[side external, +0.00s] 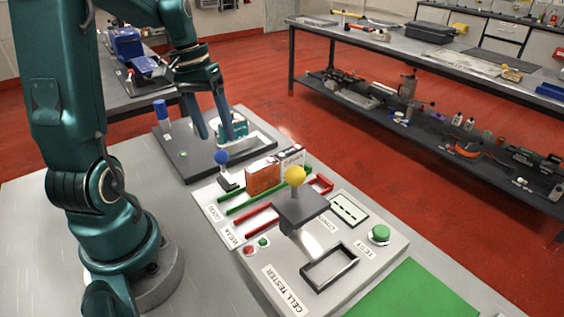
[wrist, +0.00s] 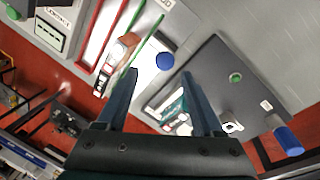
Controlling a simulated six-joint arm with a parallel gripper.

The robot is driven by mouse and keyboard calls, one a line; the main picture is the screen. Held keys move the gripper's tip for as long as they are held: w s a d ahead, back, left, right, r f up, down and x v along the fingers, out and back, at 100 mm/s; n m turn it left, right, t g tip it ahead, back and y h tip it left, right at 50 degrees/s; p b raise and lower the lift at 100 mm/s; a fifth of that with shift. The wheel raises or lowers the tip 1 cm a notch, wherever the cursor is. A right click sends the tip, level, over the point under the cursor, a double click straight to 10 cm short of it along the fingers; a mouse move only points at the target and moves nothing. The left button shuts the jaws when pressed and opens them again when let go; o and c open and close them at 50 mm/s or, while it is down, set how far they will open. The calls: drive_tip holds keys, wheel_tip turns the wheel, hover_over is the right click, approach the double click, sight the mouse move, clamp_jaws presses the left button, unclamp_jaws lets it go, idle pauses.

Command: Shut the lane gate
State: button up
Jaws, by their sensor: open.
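A blue ball knob (side external: 221,158) stands above a small dark block at the far end of the lanes, beside the dark plate; it looks like the lane gate's handle. I cannot tell how far the gate stands open. The same knob (wrist: 165,62) shows just beyond my fingertips in the wrist view, roughly between them. My gripper (side external: 216,139) is open above the dark plate, its fingers pointing down, apart from the knob as far as I can see. The lanes have a green rail (side external: 239,202) and red rails (side external: 253,221).
A blue-topped post (side external: 161,109) and a teal-and-white item (side external: 237,131) are at the dark plate (side external: 197,165).

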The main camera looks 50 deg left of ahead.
sight(219, 151)
drive_tip(key=shift+s+a+f, duration=0.2)
drive_tip(key=shift+a+f, duration=0.05)
drive_tip(key=shift+f, duration=0.35)
drive_tip(key=shift+w+d+f, duration=0.15)
drive_tip(key=shift+d+f, duration=0.05)
drive_tip(key=shift+f, duration=0.85)
drive_tip(key=shift+w+d+f, duration=0.1)
drive_tip(key=shift+d+f, duration=0.05)
drive_tip(key=shift+f, duration=0.9)
clamp_jaws()
